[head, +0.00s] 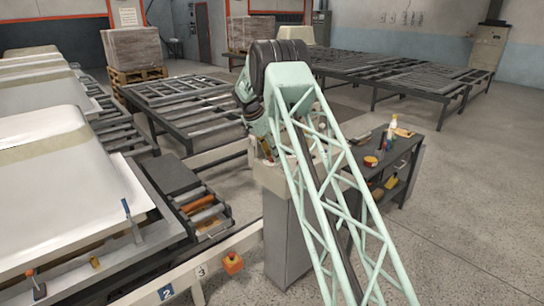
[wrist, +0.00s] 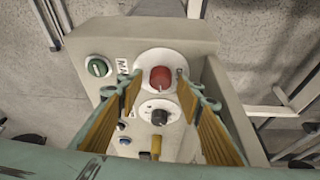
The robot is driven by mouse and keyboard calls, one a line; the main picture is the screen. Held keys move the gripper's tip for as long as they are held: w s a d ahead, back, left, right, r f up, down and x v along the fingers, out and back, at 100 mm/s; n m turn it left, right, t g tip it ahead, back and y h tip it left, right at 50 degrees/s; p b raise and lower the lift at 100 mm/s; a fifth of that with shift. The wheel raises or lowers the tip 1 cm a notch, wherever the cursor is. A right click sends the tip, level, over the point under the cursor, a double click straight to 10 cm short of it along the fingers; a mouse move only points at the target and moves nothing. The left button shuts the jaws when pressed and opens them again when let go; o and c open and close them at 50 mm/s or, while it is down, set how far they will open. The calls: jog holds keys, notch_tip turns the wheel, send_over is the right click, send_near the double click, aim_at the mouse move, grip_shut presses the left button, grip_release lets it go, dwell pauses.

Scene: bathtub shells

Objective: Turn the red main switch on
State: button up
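The red main switch (wrist: 160,77) is a red rotary knob on a round light plate near the top of a beige control panel (wrist: 135,47) in the wrist view. My gripper (wrist: 158,88) is open, with its two yellow-padded fingers on either side of the knob's column. The fingertips appear near the red knob's left and right sides, with visible gaps; I cannot tell the depth left. A black knob on a white dial (wrist: 158,116) sits just below the red one. In the head view my arm hides the switch and most of the gripper above the beige cabinet (head: 283,240).
A dark cart (head: 395,160) with bottles and tools stands right of the cabinet. Roller conveyors (head: 185,100) and white tub shells (head: 50,190) lie to the left.

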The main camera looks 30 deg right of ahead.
jog(key=v, duration=1.1)
jog(key=shift+r, duration=0.35)
jog(key=shift+a, duration=0.1)
